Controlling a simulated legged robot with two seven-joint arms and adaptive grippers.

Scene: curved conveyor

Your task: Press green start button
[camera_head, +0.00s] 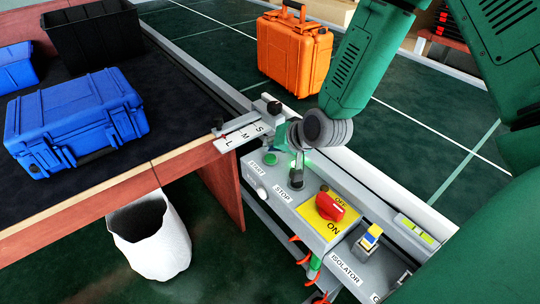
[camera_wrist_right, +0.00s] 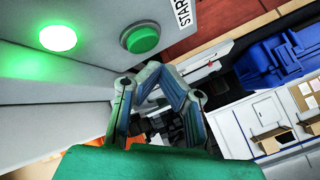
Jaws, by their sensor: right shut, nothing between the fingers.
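The green start button (camera_head: 270,158) sits on the grey control panel beside the START label (camera_head: 257,170). In the right wrist view the round green button (camera_wrist_right: 140,39) stands in a dark ring, just beyond my fingertips. My right gripper (camera_head: 297,172) is shut and empty over the panel, to the right of the button in the head view. The wrist view shows its closed fingers (camera_wrist_right: 155,70) close to the button; I cannot tell whether they touch it. A green lamp (camera_wrist_right: 57,38) glows beside the button. My left gripper is not in view.
A blue case (camera_head: 75,118) lies on the left table.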

